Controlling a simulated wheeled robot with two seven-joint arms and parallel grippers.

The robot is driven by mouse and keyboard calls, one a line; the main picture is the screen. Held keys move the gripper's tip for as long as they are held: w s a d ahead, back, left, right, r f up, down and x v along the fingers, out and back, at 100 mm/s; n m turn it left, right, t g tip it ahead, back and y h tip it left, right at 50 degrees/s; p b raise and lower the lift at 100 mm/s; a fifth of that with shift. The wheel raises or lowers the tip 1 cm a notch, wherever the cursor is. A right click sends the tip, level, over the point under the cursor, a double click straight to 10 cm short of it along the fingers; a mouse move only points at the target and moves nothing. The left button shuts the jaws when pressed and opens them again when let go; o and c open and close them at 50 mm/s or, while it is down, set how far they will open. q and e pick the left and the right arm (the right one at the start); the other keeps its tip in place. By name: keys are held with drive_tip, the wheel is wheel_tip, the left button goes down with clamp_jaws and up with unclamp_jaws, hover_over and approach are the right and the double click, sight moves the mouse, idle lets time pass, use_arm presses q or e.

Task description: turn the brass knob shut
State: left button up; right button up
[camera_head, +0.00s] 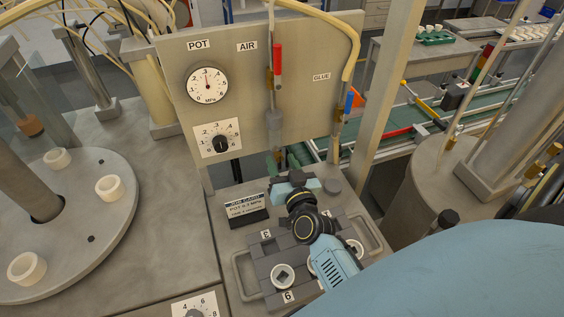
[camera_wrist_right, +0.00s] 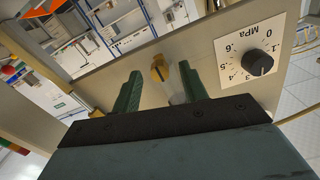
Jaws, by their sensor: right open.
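The brass knob (camera_wrist_right: 158,68) shows in the right wrist view between the fingertips of my right gripper (camera_wrist_right: 160,82). The fingers are open; I cannot tell whether either touches the knob. In the head view my right gripper (camera_head: 284,163) is just in front of the panel (camera_head: 310,110), below the grey cylinder under the AIR label. My left gripper is not in view.
A red lever (camera_head: 277,60) is above the gripper. A blue lever (camera_head: 349,102) is at the panel's right. A gauge (camera_head: 207,83) and black regulator knob (camera_head: 221,144) are at its left. A job card (camera_head: 246,208) and a grey tray (camera_head: 245,277) with white cups sit below.

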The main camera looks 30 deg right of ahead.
drive_tip(key=shift+w, duration=0.15)
drive_tip(key=shift+c, duration=0.2)
clamp_jaws()
drive_tip(key=shift+m, duration=0.3)
drive_tip(key=m+p, duration=0.1)
drive_tip(key=m, duration=0.1)
drive_tip(key=shift+m, duration=0.4)
drive_tip(key=m, duration=0.2)
drive_tip(key=shift+d+m, duration=0.1)
drive_tip(key=shift+m, duration=0.2)
drive_tip(key=m, duration=0.5)
drive_tip(key=shift+m, duration=0.3)
drive_tip(key=m, duration=0.6)
drive_tip(key=shift+m, duration=0.3)
